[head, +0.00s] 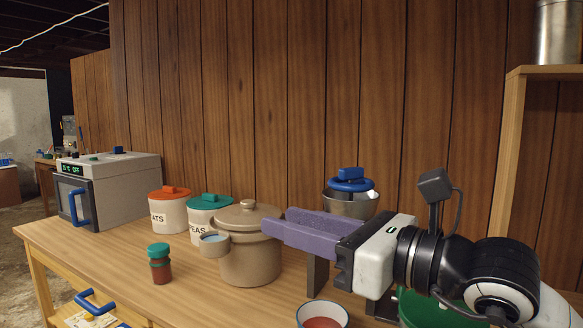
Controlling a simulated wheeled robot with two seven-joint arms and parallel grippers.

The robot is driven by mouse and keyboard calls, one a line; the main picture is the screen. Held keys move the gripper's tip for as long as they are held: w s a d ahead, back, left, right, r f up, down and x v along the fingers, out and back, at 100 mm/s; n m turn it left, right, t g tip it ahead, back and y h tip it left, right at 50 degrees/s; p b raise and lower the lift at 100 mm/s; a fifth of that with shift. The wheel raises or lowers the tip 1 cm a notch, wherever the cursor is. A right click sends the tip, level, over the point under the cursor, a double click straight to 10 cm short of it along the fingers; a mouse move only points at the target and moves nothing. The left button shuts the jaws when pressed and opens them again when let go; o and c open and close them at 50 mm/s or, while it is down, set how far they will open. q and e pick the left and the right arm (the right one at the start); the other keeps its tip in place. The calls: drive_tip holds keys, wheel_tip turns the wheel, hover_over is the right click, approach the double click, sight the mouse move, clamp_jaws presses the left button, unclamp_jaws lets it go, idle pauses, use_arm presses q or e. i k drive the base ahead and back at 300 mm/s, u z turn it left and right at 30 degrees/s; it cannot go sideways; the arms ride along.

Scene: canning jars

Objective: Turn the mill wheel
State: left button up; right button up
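The mill stands at the back of the wooden counter, a metal bowl (340,203) topped by a blue wheel (345,185) with a blue knob (350,173) on it. My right gripper (275,230) comes in from the right with purple fingers and is in front of the mill in this view, covering its lower part. The fingers look parted, with a dotted inner pad showing and nothing seen between them. The fingertips are left of the wheel and overlap the tan pot's right side in the picture; I cannot tell whether they touch it. My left gripper is not in view.
A lidded tan pot (250,262), a small cup (214,246), a green-lidded jar (160,268) and white canisters with orange (169,212) and green (209,219) lids stand to the left. A white bowl (303,317) of red contents is in front. A grey oven (120,185) stands far left.

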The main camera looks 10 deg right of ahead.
sight(352, 180)
drive_tip(key=z, duration=0.15)
drive_tip(key=i, duration=1.1)
drive_tip(key=z, duration=0.7)
